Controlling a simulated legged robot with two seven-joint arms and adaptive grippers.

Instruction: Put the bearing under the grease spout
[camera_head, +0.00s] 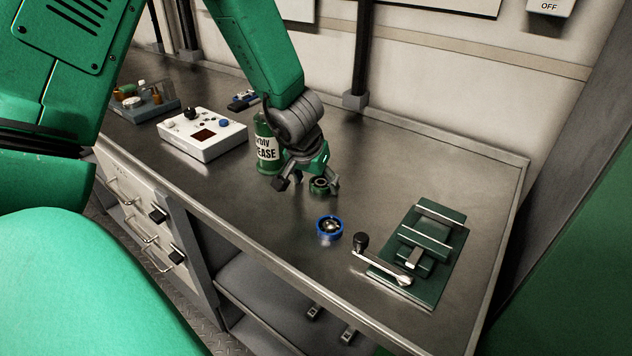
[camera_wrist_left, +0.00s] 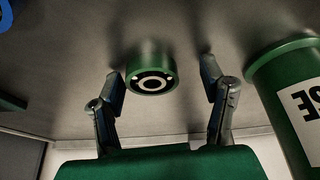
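A small round green part (camera_head: 319,186) with a ringed, bearing-like face is between the fingers of my left gripper (camera_head: 308,186). In the left wrist view the green part (camera_wrist_left: 152,68) shows gaps on both sides, so my left gripper (camera_wrist_left: 168,92) is open around it without gripping. A blue ring (camera_head: 329,227) with a shiny metal middle lies on the bench nearer the front edge. I cannot tell which of the two is the bearing. A green grease can (camera_head: 267,150) stands left of my gripper; its spout is not clearly visible. My right gripper is out of view.
A green metal fixture (camera_head: 428,252) with a crank handle (camera_head: 380,262) stands at the right of the bench. A white control box (camera_head: 203,134) and a tray of small items (camera_head: 146,104) are at the left. Bench space behind the fixture is clear.

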